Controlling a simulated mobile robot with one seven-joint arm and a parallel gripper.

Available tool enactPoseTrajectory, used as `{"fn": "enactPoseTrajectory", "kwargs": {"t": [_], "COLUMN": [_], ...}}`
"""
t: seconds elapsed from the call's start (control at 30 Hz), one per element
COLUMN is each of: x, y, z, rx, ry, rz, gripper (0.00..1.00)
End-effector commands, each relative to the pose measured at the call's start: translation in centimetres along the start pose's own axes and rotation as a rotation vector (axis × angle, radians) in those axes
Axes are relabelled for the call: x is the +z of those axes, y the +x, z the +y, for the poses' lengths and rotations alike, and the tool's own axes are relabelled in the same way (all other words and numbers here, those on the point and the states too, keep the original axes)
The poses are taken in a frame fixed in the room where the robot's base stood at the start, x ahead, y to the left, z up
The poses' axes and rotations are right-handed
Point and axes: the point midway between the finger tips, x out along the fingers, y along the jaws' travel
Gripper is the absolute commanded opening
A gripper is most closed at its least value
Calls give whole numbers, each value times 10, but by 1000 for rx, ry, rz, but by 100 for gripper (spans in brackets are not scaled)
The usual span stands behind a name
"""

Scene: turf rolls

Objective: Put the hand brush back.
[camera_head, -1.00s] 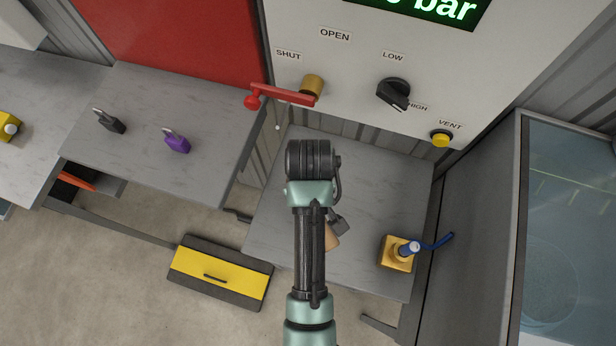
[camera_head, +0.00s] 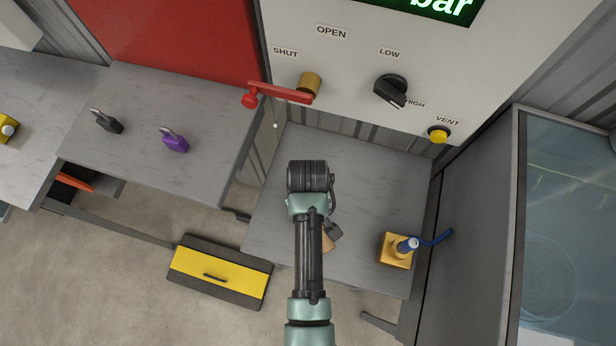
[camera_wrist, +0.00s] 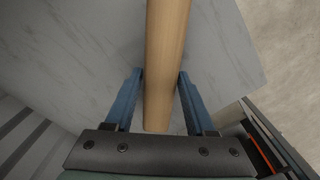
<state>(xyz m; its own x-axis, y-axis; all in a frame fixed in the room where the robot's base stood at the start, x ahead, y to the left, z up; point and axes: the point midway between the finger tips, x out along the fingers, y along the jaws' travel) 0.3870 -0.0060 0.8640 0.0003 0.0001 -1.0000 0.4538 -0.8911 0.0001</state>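The hand brush (camera_wrist: 165,60) shows in the wrist view as a pale wooden handle. It lies between the two blue fingers of my gripper (camera_wrist: 160,75), which are closed up to its sides. Its blunt end points toward the palm and the rest runs out of the top of the picture, so the bristles are hidden. In the head view only a small tan part of the brush (camera_head: 327,243) shows beside my arm, above the right grey table. My gripper is mostly hidden there behind my wrist.
The right grey table (camera_head: 375,185) carries a yellow block (camera_head: 395,252) with a blue lever. The left table (camera_head: 160,105) holds a black padlock (camera_head: 106,121) and a purple padlock (camera_head: 174,141). A red-handled valve (camera_head: 280,92) juts from the panel. A yellow-black case (camera_head: 218,272) lies on the floor.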

Motion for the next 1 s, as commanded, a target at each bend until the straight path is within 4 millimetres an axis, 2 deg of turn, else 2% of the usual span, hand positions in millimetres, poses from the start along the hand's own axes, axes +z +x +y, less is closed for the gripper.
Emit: {"fn": "enactPoseTrajectory", "kwargs": {"t": [0.03, 0.1, 0.47, 0.57, 0.8, 1.0], "x": [0, 0, 0, -1, -2, -1], "y": [0, 0, -7, -20, -72, -107], "z": [0, 0, 0, 0, 1, 1], "rx": [0, 0, 0, 2, 3, 2], "ry": [0, 0, 0, 0, -1, 0], "rz": [0, 0, 1, 3, 5, 3], "gripper": [66, 75, 75, 75, 75, 75]}}
